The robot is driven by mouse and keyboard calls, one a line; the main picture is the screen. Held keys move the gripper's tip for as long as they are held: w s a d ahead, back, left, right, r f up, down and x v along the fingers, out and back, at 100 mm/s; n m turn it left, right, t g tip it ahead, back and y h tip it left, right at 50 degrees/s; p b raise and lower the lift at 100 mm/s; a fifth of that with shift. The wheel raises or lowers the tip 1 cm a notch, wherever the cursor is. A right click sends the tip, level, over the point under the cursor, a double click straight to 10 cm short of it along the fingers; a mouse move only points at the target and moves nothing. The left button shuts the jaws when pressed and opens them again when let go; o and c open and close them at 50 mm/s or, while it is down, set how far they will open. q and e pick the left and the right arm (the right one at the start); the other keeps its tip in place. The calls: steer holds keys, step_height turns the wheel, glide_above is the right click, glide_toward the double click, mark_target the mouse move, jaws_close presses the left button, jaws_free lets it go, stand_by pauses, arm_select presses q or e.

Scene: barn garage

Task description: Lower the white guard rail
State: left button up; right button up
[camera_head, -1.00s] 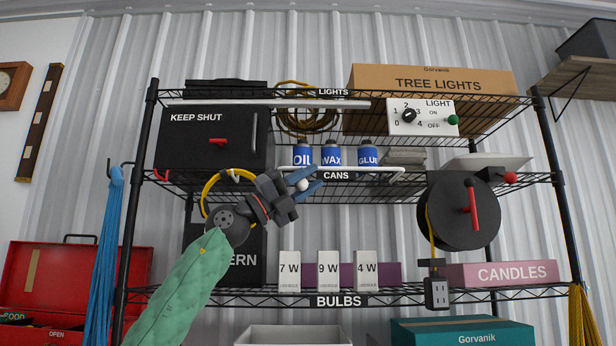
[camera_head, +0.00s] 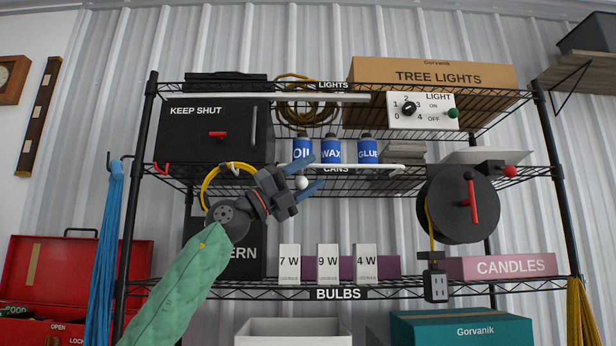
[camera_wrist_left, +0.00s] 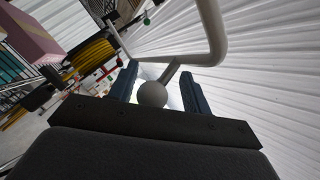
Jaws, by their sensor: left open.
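The white guard rail (camera_head: 385,167) runs along the front of the middle shelf, before the blue oil, wax and glue cans. A round white knob (camera_head: 302,183) hangs just below the rail near its left end. My left gripper (camera_head: 309,179) is open, with its blue fingers on either side of the knob. In the left wrist view the knob (camera_wrist_left: 152,94) sits between the open fingers (camera_wrist_left: 162,88), on a short stem leading to the bent rail (camera_wrist_left: 210,35). I cannot tell whether the fingers touch it. My right gripper is out of view.
The wire shelf rack (camera_head: 220,180) surrounds my gripper. A yellow cable (camera_head: 211,182) loops beside my left wrist. Bulb boxes (camera_head: 328,265) stand on the shelf below. A black cable reel (camera_head: 455,215) with a red handle is at the right.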

arm_select(q)
steer(key=shift+a+f, duration=0.15)
steer(key=shift+a, duration=0.05)
steer(key=b+v, duration=0.1)
steer(key=v, duration=0.6)
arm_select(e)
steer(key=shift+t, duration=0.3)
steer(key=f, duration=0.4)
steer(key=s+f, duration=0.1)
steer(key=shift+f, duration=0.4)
arm_select(q)
steer(key=shift+a, duration=0.1)
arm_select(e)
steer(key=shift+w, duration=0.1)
